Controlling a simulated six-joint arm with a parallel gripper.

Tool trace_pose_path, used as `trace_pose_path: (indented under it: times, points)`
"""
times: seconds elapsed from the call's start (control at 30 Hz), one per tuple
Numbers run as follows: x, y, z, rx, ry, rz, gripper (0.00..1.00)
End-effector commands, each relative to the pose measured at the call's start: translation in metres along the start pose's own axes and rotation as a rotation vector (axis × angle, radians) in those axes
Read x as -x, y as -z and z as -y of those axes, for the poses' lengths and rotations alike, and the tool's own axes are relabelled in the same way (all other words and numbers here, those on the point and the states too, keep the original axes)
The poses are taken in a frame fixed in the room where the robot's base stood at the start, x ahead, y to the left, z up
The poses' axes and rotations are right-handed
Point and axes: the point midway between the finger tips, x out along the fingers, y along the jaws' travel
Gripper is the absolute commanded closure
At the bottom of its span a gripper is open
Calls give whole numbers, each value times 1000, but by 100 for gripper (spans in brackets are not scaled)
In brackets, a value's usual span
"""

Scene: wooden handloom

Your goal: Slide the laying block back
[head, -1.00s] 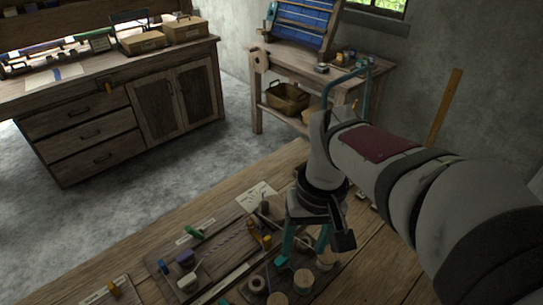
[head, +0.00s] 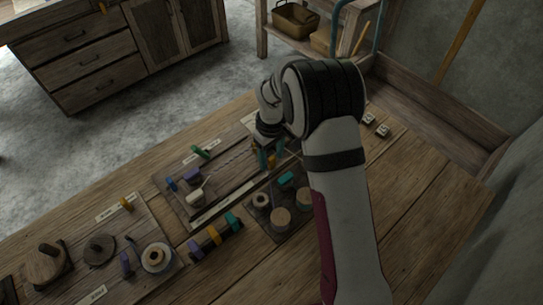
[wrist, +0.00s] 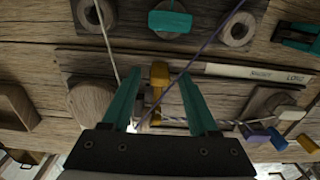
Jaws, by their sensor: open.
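My gripper (head: 270,156) is low over the cord board (head: 172,203) in the head view. In the wrist view my gripper (wrist: 160,76) has its two teal fingers spread. A yellow upright piece (wrist: 158,76), perhaps the laying block's handle, shows between the fingertips with a gap on both sides. I cannot tell how deep the fingers reach around it. A pale strand and a purple strand cross near it, and a twisted cord (wrist: 215,123) runs off to the right. In the head view the yellow piece (head: 257,160) is partly hidden by my gripper.
White (head: 196,197), purple and blue pieces stand at the board's left end. A dark tray (head: 262,222) with rolls and a teal piece lies in front.

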Motion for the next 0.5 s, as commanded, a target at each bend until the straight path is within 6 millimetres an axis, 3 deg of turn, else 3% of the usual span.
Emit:
trace_pose_path:
  times: [0.37, 0.5]
  points:
    - [-9, 0, 0, -1, 0, 0, 40]
    - [-9, 0, 0, -1, 0, 0, 65]
